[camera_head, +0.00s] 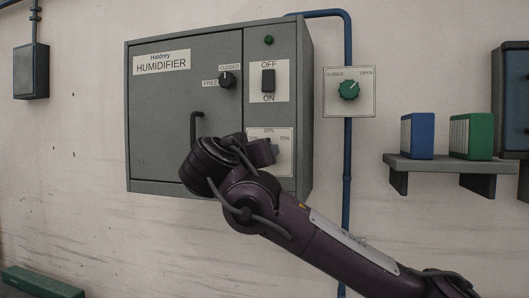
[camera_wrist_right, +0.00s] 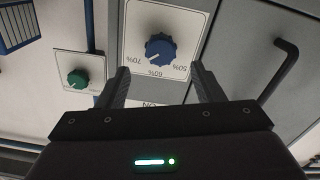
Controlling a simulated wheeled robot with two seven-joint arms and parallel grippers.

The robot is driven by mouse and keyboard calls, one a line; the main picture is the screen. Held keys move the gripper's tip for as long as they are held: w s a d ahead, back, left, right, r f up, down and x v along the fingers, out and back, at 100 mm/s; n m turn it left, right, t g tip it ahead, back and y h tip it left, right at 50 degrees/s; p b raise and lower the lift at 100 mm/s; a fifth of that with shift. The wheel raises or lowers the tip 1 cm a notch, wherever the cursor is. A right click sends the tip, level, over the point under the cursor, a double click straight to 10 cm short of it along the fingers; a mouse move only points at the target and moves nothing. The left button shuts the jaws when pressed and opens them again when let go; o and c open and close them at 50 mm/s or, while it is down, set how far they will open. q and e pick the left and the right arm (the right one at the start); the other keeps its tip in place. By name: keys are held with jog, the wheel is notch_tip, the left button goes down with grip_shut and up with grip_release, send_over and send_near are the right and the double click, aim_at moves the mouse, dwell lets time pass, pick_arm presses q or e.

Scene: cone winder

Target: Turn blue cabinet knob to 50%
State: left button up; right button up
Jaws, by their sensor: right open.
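The blue knob (camera_wrist_right: 160,50) sits on a pale plate (camera_wrist_right: 198,24) marked 50%, 60% and 70%, seen upside down in the right wrist view. Its white mark points down-left there, toward the 60% to 70% side. My right gripper (camera_wrist_right: 160,76) is open and empty, its fingertips to either side of the knob's line and seemingly short of it. In the head view my right gripper (camera_head: 262,152) is in front of the grey cabinet (camera_head: 160,120); it hides the blue knob, and part of the plate (camera_head: 284,160) shows. My left gripper is not in view.
The cabinet also has a black knob (camera_head: 227,79), a dark switch (camera_head: 268,81) and a door handle (camera_head: 194,130). A green knob (camera_head: 349,90) is on a wall plate to the right, by a blue pipe (camera_head: 347,160). A shelf (camera_head: 440,161) holds blue and green boxes.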

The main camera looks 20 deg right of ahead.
jog(key=p+x, duration=0.3)
jog(key=x, duration=0.4)
jog(key=shift+p, duration=0.4)
jog(key=shift+f, duration=0.1)
jog(key=c, duration=1)
